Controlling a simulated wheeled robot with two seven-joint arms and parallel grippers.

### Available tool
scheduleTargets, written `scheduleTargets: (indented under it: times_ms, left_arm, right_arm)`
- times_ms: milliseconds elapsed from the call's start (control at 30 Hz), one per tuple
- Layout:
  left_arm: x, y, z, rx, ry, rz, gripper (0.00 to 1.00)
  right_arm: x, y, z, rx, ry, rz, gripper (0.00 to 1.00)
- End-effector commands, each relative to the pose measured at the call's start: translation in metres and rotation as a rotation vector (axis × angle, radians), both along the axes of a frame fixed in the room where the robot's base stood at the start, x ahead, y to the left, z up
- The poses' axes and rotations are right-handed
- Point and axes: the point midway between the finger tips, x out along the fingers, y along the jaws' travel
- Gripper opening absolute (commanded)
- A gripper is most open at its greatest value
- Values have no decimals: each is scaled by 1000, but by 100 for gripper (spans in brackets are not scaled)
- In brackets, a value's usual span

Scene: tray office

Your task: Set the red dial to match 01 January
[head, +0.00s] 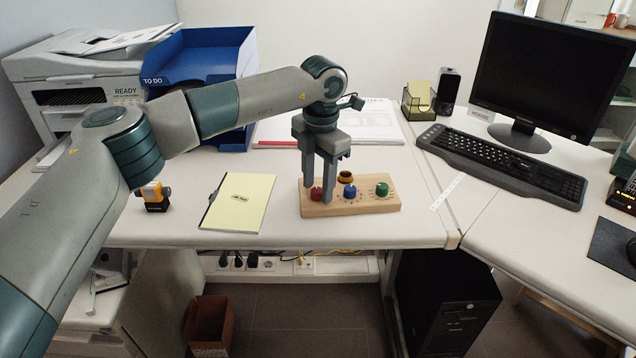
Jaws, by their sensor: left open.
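A wooden board (372,206) with three dials lies near the front edge of the desk. The red dial (316,194) is at its left end, the blue dial (349,191) in the middle and the green dial (382,189) at the right. My left gripper (319,190) points straight down over the red dial, its fingers apart at the dial and partly covering it. I cannot tell whether they touch it. The markings around the dials are too small to read, and the red dial's setting cannot be made out. My right gripper is not in view.
A yellow notepad (237,201) lies left of the board, with a small orange-and-black object (153,195) beyond it. Papers (370,122) lie behind the board. A blue tray (200,62), printer (75,85), keyboard (500,165) and monitor (550,75) stand around.

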Motion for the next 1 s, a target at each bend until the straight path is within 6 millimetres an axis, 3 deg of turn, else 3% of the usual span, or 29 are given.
scheduleTargets:
  times_ms: [267,800,1000]
  left_arm:
    - [0,-1,25,-1,-3,0,41]
    - [-4,-5,130,0,-3,0,41]
    - [-6,-5,159,-1,-2,1,41]
  right_arm:
    - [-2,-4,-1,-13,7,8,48]
    - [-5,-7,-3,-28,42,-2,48]
    - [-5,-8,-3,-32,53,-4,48]
